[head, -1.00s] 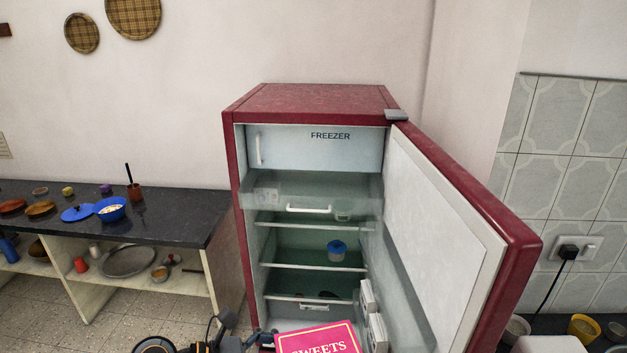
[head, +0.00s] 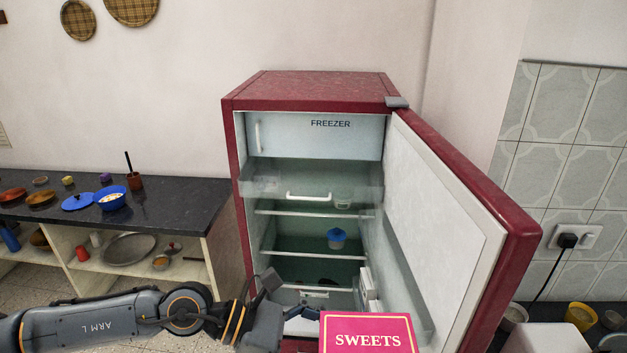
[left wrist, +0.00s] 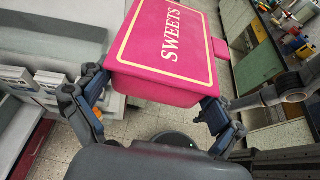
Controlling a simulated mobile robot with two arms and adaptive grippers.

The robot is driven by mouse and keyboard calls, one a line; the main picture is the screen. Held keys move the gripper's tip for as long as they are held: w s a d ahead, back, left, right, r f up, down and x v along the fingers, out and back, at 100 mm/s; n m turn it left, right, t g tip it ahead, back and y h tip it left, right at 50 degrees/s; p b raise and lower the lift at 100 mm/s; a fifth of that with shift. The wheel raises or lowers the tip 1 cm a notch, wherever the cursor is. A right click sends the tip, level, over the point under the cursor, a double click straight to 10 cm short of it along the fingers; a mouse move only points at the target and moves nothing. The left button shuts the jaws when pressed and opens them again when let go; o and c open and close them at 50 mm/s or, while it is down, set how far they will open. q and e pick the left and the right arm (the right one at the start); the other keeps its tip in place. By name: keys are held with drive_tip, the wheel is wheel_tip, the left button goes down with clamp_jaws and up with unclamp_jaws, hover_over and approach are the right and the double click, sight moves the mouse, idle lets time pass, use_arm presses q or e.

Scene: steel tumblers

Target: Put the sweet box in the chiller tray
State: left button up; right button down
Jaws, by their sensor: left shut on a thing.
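The sweet box is pink with gold trim and the word SWEETS (head: 368,335). It is at the bottom of the head view, in front of the open fridge, its lower part cut off. My left gripper (head: 283,303) is shut on it; in the left wrist view the fingers (left wrist: 155,105) grip opposite sides of the box (left wrist: 168,45). The chiller tray (head: 270,186) is the clear drawer with a white handle under the freezer compartment. A small pale tub (head: 343,203) shows at its right end. The box is below and apart from the tray. My right gripper is not in view.
The red fridge door (head: 470,190) stands open to the right, with white door bins (head: 371,290) inside. A blue-lidded tub (head: 336,239) stands on a lower shelf. A dark counter (head: 165,205) with dishes is at left.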

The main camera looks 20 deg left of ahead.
use_arm(q)
drive_tip(key=w+a+f+n+t+y, duration=0.1)
drive_tip(key=a+f+n+t, duration=0.2)
drive_tip(key=a+f, duration=0.4)
drive_tip(key=shift+a+t+y, duration=0.3)
drive_tip(key=shift+a, duration=0.1)
idle(0.3)
